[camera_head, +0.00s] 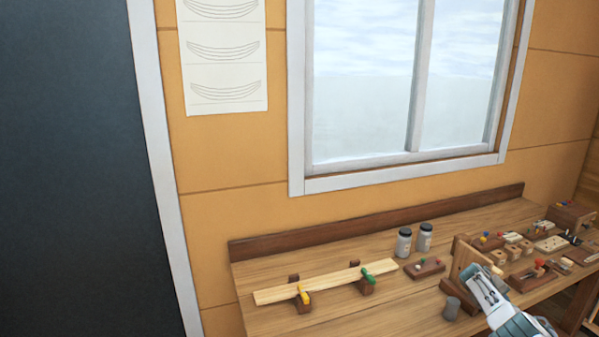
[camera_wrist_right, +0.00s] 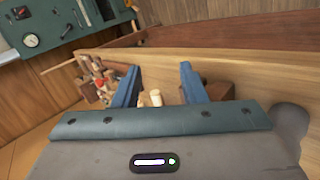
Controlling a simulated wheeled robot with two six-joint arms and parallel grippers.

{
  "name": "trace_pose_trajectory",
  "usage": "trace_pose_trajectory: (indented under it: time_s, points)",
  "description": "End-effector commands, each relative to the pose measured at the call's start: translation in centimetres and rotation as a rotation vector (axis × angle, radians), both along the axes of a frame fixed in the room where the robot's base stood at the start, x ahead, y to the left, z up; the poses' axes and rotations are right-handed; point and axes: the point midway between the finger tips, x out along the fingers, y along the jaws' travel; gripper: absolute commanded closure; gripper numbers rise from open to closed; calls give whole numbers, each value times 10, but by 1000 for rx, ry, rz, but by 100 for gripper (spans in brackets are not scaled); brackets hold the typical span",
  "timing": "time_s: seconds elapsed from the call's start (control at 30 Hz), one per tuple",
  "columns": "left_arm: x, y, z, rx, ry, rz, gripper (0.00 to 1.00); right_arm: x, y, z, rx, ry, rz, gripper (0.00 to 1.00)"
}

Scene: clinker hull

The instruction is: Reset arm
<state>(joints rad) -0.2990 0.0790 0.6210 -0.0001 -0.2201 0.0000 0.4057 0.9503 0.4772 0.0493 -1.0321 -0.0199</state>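My right arm comes in at the lower right of the head view, and its gripper (camera_head: 480,277) is over the front of the workbench (camera_head: 400,312), near a brown wooden stand (camera_head: 463,262). In the right wrist view its two blue fingers (camera_wrist_right: 158,88) are spread apart with nothing gripped. A small cream cylinder (camera_wrist_right: 155,98) shows beyond the gap between them. My left gripper is in neither view.
A pale plank (camera_head: 330,283) lies across two brown blocks with a yellow and a green clamp. Two jars (camera_head: 404,242) stand near the back edge. A dark grey cup (camera_head: 452,308) sits near the gripper. Small blocks and tools crowd the right end; the front left of the bench is clear.

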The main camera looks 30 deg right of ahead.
Motion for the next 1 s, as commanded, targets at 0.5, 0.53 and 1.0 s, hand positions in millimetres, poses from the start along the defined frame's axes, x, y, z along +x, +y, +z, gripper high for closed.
trace_pose_trajectory:
  time_s: [0.5,0.53,1.0]
  points:
    - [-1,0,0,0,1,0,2,-118,-8,-100,-113,115,614,62]
    - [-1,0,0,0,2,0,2,-124,-7,-104,-109,119,640,62]
    - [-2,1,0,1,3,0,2,-184,102,-228,72,61,728,62]
